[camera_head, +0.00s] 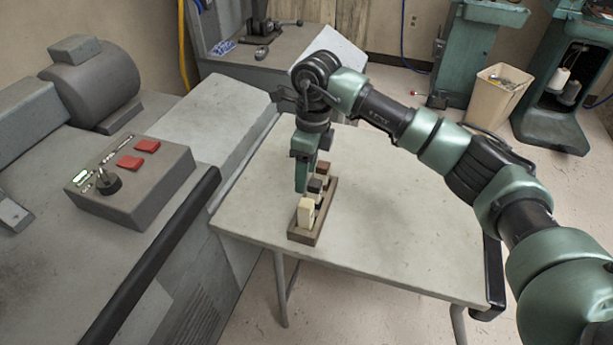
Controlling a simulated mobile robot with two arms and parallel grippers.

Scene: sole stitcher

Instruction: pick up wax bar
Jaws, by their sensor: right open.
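Several small upright bars stand in a brown wooden rack (304,236) on a light table. The nearest bar is cream coloured and looks like the wax bar (306,213). Behind it stand a dark bar (315,186) and a reddish-brown one (323,168), partly hidden by my gripper. My right gripper (302,186) points down just above the rack, over or slightly behind the cream bar. It is open; whether its fingers touch any bar cannot be told. My left gripper is not in view.
The table (400,235) is clear to the right of the rack. A grey machine with a control box (130,180) with red buttons stands along the left side. A beige bin (495,97) and green machines stand at the back right.

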